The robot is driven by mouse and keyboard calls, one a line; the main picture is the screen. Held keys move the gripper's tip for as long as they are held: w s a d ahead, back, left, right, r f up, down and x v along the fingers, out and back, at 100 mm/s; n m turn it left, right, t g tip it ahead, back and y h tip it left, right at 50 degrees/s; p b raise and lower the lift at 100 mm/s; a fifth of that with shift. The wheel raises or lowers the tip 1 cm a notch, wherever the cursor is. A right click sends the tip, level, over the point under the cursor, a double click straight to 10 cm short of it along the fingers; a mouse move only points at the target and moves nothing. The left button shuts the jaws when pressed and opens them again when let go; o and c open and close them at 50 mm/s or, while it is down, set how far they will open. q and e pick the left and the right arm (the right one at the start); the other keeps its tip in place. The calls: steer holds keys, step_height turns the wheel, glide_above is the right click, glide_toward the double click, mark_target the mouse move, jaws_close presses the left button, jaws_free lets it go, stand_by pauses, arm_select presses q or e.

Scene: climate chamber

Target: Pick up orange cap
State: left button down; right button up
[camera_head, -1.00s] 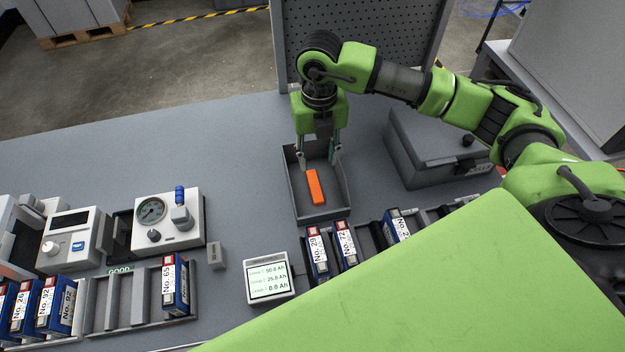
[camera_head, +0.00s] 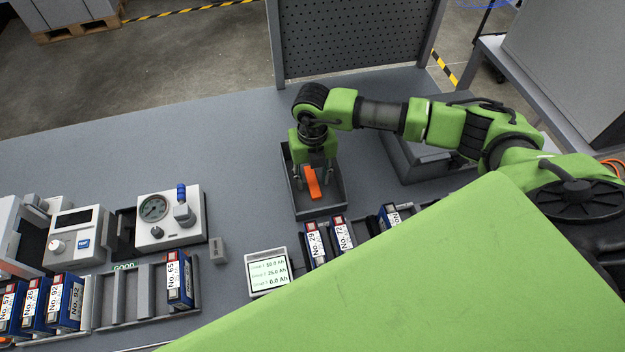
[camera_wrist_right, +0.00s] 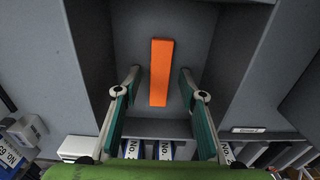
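The orange cap (camera_head: 313,184) is a flat, long orange bar lying in the grey open tray (camera_head: 331,209) on the table. It shows whole in the right wrist view (camera_wrist_right: 161,72), lengthwise between and ahead of the fingers. My right gripper (camera_head: 313,185) is over the tray, pointing down, with its fingers apart on either side of the cap. In the right wrist view the gripper (camera_wrist_right: 160,85) is open and empty, and neither finger touches the cap. In the head view the gripper hides part of the cap's far end. My left gripper is in neither view now.
Tray walls stand close around the right gripper. A grey case (camera_head: 425,160) is right of the tray. Blue batteries (camera_head: 341,235) stand in a rack just in front. A small display (camera_head: 268,271) and a gauge device (camera_head: 168,217) are to the left. The table's back left is clear.

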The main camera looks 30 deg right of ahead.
steer(key=c, duration=0.9)
steer(key=shift+o, duration=0.2)
steer(key=shift+r, duration=0.15)
